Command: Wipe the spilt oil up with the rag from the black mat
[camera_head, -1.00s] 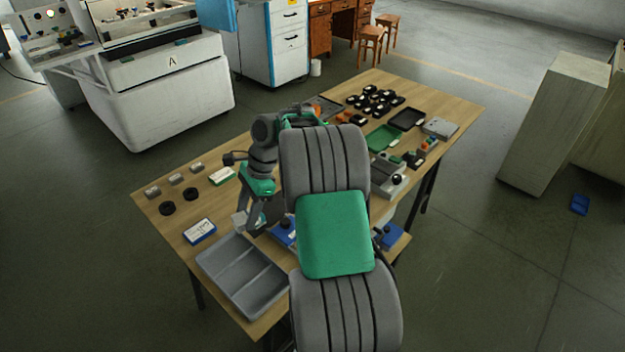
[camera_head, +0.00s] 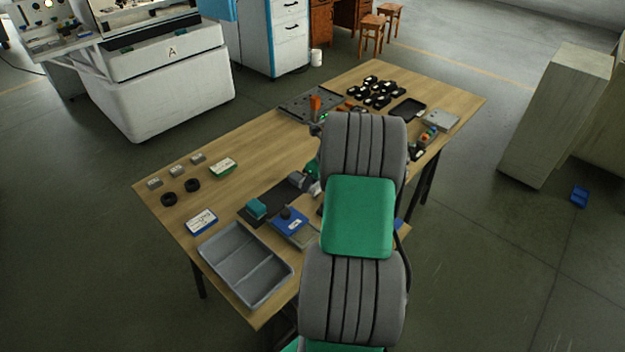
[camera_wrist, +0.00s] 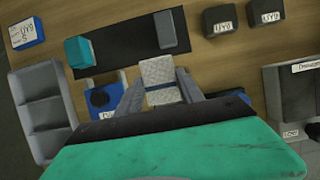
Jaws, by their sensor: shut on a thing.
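My gripper (camera_wrist: 158,92) is shut on a pale grey, checked cloth, which looks like the rag (camera_wrist: 159,72). The rag sits between the two grey fingers in the wrist view. The black mat (camera_wrist: 118,27) lies beyond it, with a teal block (camera_wrist: 78,52) and a grey block (camera_wrist: 168,32) on it. In the head view the black mat (camera_head: 262,221) and teal block (camera_head: 256,208) show left of my arm, which hides most of the gripper and the rag. I cannot make out any spilt oil; part of the table is behind my arm.
A blue-topped box with a black knob (camera_head: 290,221) stands beside the mat. A grey divided tray (camera_head: 245,265) is at the near left edge. Black rings, small grey blocks and labelled boxes stand further left. A grey plate (camera_head: 300,101) and several black parts lie at the back.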

